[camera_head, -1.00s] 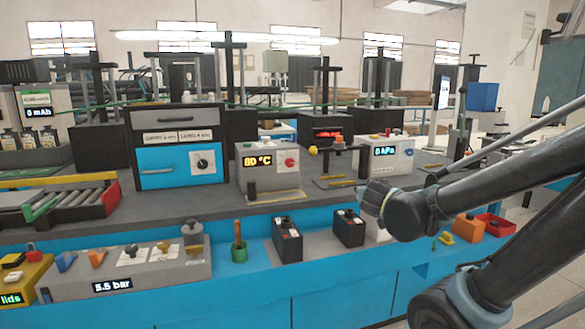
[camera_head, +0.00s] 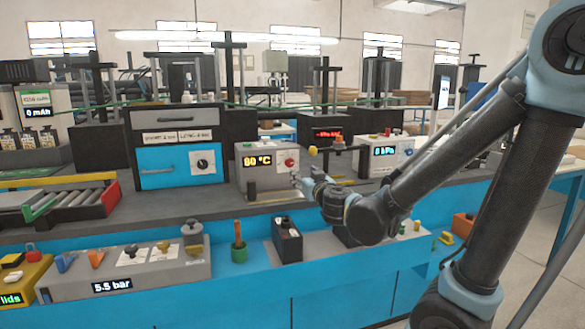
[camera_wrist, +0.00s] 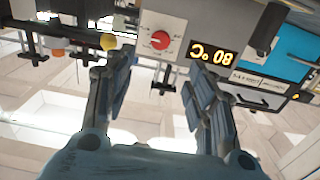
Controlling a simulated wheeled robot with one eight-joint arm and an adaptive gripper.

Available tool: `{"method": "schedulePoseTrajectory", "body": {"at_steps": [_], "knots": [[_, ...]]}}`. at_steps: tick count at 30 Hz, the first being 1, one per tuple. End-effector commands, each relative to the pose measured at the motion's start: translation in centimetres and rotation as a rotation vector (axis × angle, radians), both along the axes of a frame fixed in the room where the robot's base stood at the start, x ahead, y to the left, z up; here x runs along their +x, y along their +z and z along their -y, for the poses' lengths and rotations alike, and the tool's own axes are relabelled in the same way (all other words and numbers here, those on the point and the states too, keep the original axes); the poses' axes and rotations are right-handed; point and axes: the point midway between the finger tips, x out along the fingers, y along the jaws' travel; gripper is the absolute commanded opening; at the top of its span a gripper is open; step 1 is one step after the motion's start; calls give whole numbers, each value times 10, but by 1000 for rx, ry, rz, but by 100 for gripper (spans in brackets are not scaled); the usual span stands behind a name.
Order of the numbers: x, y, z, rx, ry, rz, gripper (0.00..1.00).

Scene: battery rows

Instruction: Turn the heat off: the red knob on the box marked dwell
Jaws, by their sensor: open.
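The red knob (camera_head: 289,162) sits on the front of a grey box (camera_head: 262,184) with a yellow 80 °C display (camera_head: 257,160). I cannot read the word dwell on it. In the wrist view, which is upside down, the red knob (camera_wrist: 160,40) is on a white dial plate beside the display (camera_wrist: 212,53). My gripper (camera_wrist: 160,74) is open, with its two fingers spread below the knob in that picture and nothing between them. In the head view my gripper (camera_head: 301,184) is just in front of the box's lower right, apparently not touching the knob.
Left of the box stands a blue-fronted oven (camera_head: 180,165) with a dark knob. To the right is a white box with a kPa display (camera_head: 392,153). A yellow ball-shaped part (camera_wrist: 107,42) shows near the left finger. Black blocks stand on the lower ledge.

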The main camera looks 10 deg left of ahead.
Motion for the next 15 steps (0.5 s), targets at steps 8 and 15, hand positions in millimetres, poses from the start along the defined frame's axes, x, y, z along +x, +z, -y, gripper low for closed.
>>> {"method": "schedulePoseTrajectory", "body": {"at_steps": [8,15], "knots": [[31,0,-19,0,-2,0,51],[60,0,-36,0,-2,0,51]]}}
